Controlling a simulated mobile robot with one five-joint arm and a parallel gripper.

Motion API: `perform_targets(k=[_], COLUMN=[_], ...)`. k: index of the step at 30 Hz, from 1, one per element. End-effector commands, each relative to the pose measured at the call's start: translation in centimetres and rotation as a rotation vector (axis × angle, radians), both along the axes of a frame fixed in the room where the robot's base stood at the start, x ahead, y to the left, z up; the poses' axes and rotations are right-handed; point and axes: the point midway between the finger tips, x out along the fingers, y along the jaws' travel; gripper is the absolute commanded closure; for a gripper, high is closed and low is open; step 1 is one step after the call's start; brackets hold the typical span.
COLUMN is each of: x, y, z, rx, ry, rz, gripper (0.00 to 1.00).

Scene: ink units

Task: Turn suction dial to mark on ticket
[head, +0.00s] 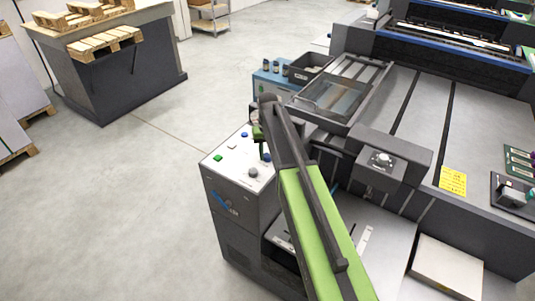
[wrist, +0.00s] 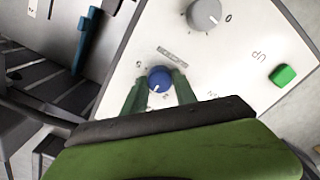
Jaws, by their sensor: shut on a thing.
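The blue dial (wrist: 160,79) sits on the white control panel top, with small printed marks around it that are hard to read. A pale pointer line shows on its face. My gripper (wrist: 158,88) has its green fingers on either side of the dial, shut on it. In the head view my gripper (head: 260,138) is over the panel, partly hidden by my arm, and the blue dial (head: 267,157) shows just beside it. The yellow ticket (head: 453,181) lies on the machine at right; its writing is too small to read.
A grey knob (wrist: 205,12) and a green button (wrist: 283,74) are close by on the panel. A blue cabinet with small bottles (head: 275,66) stands behind it. A grey box with a dial (head: 381,160) is at right.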

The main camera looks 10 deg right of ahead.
Motion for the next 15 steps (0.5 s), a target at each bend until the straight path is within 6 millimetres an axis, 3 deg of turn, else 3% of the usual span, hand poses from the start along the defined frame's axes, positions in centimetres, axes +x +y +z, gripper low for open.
perform_targets(k=[3,4,8,15], x=[-0.27,-0.28,-0.20,-0.11], y=[-0.11,-0.10,-0.07,-0.01], z=[-0.06,-0.06,-0.05,-0.02], rx=[-0.002,-0.002,-0.001,0.000], ry=[0.008,0.008,0.006,0.003], rz=[0.000,0.000,0.000,0.001], gripper=[1.00,0.63,0.45,0.45])
